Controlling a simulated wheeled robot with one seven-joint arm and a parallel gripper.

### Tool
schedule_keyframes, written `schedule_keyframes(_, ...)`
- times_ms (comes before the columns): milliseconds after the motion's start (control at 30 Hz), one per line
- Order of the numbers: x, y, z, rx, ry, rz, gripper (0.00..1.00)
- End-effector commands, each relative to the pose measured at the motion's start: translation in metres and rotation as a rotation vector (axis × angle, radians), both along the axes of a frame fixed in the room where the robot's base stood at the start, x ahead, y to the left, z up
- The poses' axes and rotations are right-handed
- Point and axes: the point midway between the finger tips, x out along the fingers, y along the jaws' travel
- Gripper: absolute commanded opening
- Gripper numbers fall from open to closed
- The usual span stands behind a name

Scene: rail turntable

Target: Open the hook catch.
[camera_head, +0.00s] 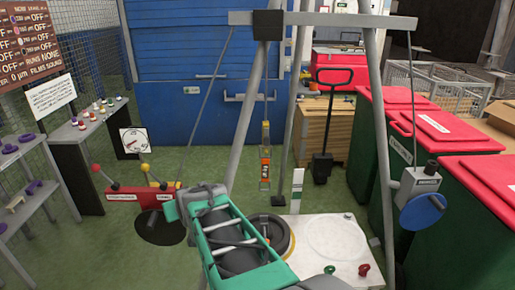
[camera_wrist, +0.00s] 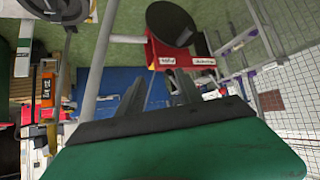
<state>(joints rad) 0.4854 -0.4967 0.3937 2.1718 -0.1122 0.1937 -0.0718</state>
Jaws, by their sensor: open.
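I cannot clearly make out a hook catch in either view. A yellow and orange hanging unit (camera_head: 265,155) hangs from the overhead beam in the middle of the head view. It also shows at the left of the wrist view (camera_wrist: 47,88). Any small hook or catch on it is too small to tell. My gripper (camera_wrist: 162,92) is open in the wrist view, with two dark fingers apart and nothing seen between them. In the head view my green arm reaches up from the bottom, left of the hanging unit and apart from it.
A grey frame with a crossbeam (camera_head: 330,20) stands ahead; its legs flank the hanging unit. A red lever box (camera_head: 145,195) is at left, also in the wrist view (camera_wrist: 180,55). A white panel (camera_head: 335,240) with knobs is below. Red-lidded green bins (camera_head: 440,130) line the right.

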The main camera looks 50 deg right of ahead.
Motion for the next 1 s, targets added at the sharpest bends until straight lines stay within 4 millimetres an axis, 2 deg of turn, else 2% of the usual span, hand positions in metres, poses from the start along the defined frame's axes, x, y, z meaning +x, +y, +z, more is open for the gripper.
schedule_keyframes(33, 0.004, -0.065, -0.001, -0.046, -0.108, -0.107, 0.42)
schedule_keyframes(67, 0.004, -0.102, 0.006, -0.084, -0.183, -0.162, 0.42)
schedule_keyframes(100, -0.003, -0.148, 0.016, -0.138, -0.272, -0.232, 0.42)
schedule_keyframes(200, -0.037, -0.235, 0.038, -0.267, -0.446, -0.377, 0.42)
schedule_keyframes(300, -0.069, -0.280, 0.052, -0.355, -0.541, -0.461, 0.42)
schedule_keyframes(367, -0.078, -0.292, 0.058, -0.381, -0.568, -0.483, 0.42)
schedule_keyframes(433, -0.077, -0.299, 0.061, -0.390, -0.579, -0.490, 0.42)
schedule_keyframes(800, -0.034, -0.345, 0.062, -0.389, -0.577, -0.487, 0.42)
schedule_keyframes(1000, -0.028, -0.351, 0.061, -0.390, -0.578, -0.486, 0.42)
